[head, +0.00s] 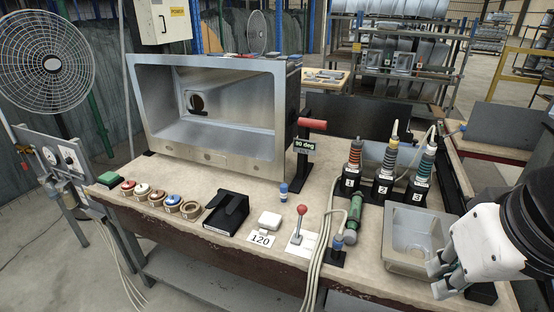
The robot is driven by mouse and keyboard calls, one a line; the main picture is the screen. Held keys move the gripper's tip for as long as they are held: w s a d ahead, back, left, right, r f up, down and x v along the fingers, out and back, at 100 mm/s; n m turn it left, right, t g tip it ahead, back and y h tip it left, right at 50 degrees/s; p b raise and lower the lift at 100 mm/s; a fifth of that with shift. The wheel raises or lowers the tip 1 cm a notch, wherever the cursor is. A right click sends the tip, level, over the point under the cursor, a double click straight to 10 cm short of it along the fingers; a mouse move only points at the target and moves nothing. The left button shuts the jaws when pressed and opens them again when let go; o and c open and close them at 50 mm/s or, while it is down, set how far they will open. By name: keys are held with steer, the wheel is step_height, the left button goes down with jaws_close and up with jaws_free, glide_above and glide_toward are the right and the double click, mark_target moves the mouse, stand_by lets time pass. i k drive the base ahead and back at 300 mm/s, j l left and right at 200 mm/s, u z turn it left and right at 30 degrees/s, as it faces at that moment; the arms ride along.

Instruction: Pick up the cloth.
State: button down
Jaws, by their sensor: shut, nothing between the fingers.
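No cloth can be told for certain in the head view. My gripper (440,278) is at the lower right, beside and partly in front of the small metal basin (409,268). Its grey fingers point left and down, shut and empty. It is well to the right of the white item.
A large steel sink (207,108) lies tipped at the back of the bench (185,183). Several tape-like rolls (158,198), a black holder (226,212), a red-knobbed lever (300,223), a green cylinder (333,221) and numbered tools (384,172) stand around. Cables hang over the front edge.

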mark_target(268, 220)
steer(key=i+j, duration=0.1)
steer(key=j, duration=0.25)
steer(key=i+j, duration=0.15)
steer(key=j, duration=0.15)
steer(key=i+j, duration=0.1)
steer(key=j, duration=0.25)
steer(key=i+j, duration=0.15)
steer(key=j, duration=0.15)
steer(key=z, duration=0.05)
